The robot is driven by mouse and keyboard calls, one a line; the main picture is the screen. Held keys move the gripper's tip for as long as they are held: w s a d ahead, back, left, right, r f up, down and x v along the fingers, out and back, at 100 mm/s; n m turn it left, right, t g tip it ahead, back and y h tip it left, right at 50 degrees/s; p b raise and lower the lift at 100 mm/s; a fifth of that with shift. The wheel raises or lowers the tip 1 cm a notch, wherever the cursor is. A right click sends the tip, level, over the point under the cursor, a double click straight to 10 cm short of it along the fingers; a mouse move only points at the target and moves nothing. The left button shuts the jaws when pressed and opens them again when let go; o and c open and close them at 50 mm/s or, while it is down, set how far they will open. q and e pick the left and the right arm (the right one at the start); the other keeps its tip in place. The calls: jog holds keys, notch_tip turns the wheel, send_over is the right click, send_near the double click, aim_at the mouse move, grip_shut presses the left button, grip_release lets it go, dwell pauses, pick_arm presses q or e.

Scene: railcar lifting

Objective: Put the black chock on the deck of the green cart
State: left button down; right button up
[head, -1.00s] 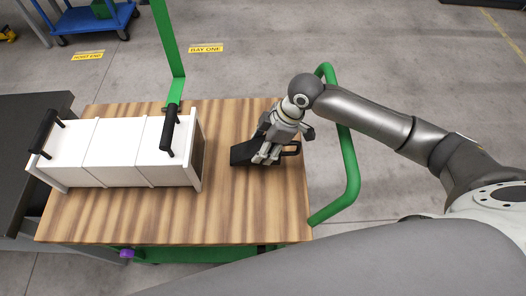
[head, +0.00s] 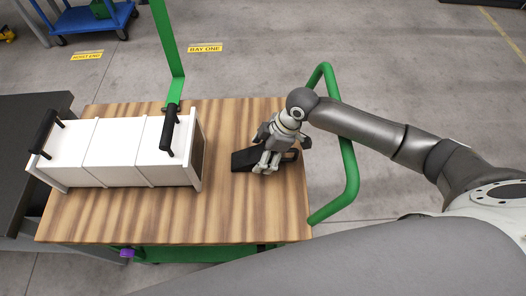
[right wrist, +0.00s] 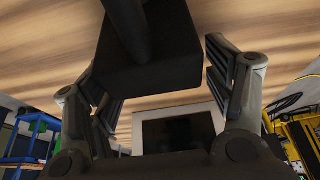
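The black chock (head: 243,160) lies on the wooden deck (head: 225,215) of the green cart, right of the white box. My right gripper (head: 267,168) is over the chock, fingers pointing down, and hides its middle. In the right wrist view the chock (right wrist: 165,62) with its dark handle bar shows between the spread fingers of my right gripper (right wrist: 160,95). The fingers look open, one on each side; whether either touches the chock I cannot tell. My left gripper is out of view.
The white box (head: 110,150) with two black handles fills the deck's left part. A green post (head: 168,45) rises at the back edge and a green rail (head: 350,170) curves along the right side. A dark table (head: 25,130) stands left. The deck's front right is clear.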

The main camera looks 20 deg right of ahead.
jog(key=v, duration=1.2)
jog(key=shift+r, duration=0.2)
jog(key=shift+s+f, duration=0.1)
